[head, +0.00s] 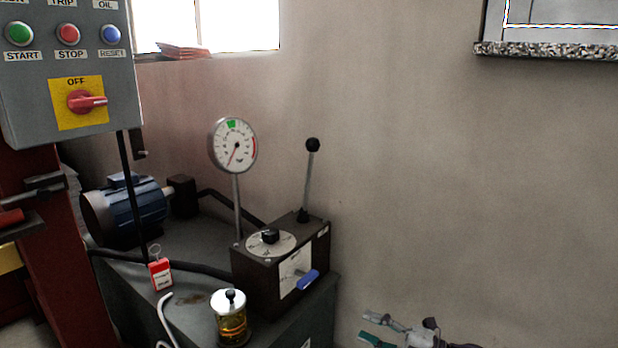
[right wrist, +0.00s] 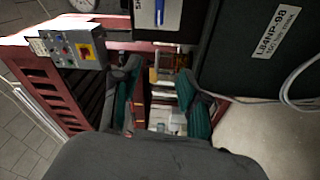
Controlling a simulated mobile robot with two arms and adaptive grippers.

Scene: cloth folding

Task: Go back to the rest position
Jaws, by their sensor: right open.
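My right gripper (head: 370,328) shows at the bottom of the head view, right of centre, with teal finger pads pointing left. Its fingers are apart with nothing between them. In the right wrist view the same gripper (right wrist: 158,72) has its two teal pads spread wide, with only distant background showing between them. It appears apart from the machine. My left gripper is not in view. No cloth is visible in either view.
A dark hydraulic unit (head: 285,270) with a gauge (head: 233,145), a lever (head: 309,180) and a blue motor (head: 135,210) stands left of the gripper. A grey control box (head: 70,125) hangs by a dark red frame (head: 65,240). Bare wall (head: 450,190) fills the right.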

